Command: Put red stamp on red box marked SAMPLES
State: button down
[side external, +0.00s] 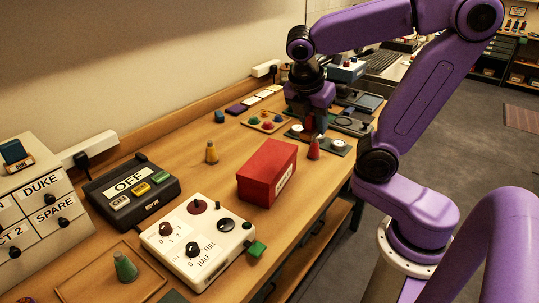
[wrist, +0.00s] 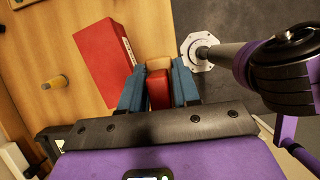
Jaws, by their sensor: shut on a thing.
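The red box (side external: 266,172) stands on the table's middle, with a white label on its near right side, too small to read. In the wrist view the red box (wrist: 102,60) lies to the left of my fingers. My gripper (side external: 308,116) is above the table behind the box, clear of it. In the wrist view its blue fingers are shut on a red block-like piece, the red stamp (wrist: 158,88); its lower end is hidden.
A yellow stamp-like piece (side external: 212,152) stands left of the box. A white control panel (side external: 200,240) and a black OFF unit (side external: 131,194) are at the front. A tray of coloured pieces (side external: 249,122) lies near the wall. The table beside the box is partly free.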

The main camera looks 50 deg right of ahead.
jog(key=w+d+f, duration=0.2)
jog(key=w+f, duration=0.2)
jog(key=w, duration=0.5)
send_over(274, 155)
jog(key=a, duration=0.2)
jog(key=f, duration=0.5)
jog(key=shift+d+f, duration=0.2)
jog(key=shift+d, duration=0.05)
jog(key=shift+w+f, duration=0.1)
jog(key=shift+f, duration=1.65)
jog(key=shift+f, duration=0.15)
jog(key=c, duration=0.8)
grip_release()
jog(key=v, duration=1.2)
jog(key=shift+r, duration=0.25)
